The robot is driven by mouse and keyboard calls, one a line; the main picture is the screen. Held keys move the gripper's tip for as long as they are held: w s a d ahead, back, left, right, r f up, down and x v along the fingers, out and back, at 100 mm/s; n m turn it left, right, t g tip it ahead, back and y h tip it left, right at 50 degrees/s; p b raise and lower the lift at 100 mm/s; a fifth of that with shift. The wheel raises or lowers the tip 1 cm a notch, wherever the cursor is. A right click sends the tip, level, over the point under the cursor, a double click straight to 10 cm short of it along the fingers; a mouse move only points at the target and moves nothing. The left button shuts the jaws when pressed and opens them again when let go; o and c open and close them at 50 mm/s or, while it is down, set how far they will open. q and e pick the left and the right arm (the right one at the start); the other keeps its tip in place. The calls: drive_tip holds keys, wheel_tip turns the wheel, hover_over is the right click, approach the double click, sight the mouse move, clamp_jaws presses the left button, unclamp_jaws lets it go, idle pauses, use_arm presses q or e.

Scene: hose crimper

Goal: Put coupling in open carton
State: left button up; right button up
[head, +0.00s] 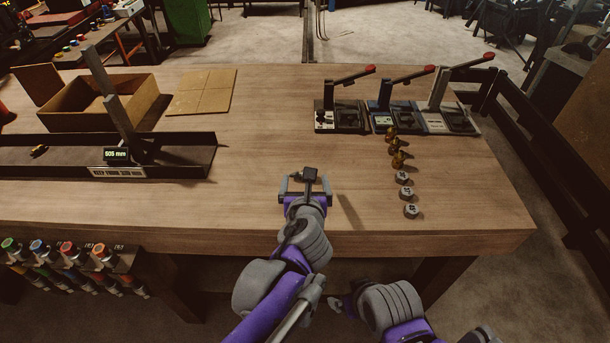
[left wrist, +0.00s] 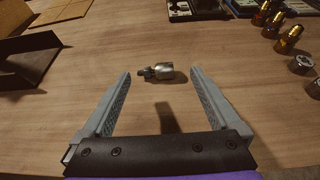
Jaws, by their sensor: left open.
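A small silver coupling (left wrist: 163,71) with a darker narrow end lies on its side on the wooden table in the left wrist view. My left gripper (head: 306,181) is open over the table near its front edge. Its fingers (left wrist: 160,76) point toward the coupling, which shows between the fingertips with a gap on both sides. In the head view the gripper and wrist largely hide the coupling. The open carton (head: 68,121) stands at the back left of the table. My right gripper (head: 342,304) is low in front of the table, its jaws unclear.
A dark measuring trough (head: 185,160) with an upright post lies in front of the carton. Flat cardboard (head: 203,92) lies right of the carton. Crimpers with red-tipped levers (head: 338,117) stand at the back right. Brass and silver fittings (head: 403,177) stand before them.

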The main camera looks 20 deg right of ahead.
sight(304, 183)
use_arm(q)
drive_tip(key=x, duration=0.5)
drive_tip(key=shift+w+a+f, duration=0.15)
drive_tip(key=shift+f, duration=0.2)
clamp_jaws()
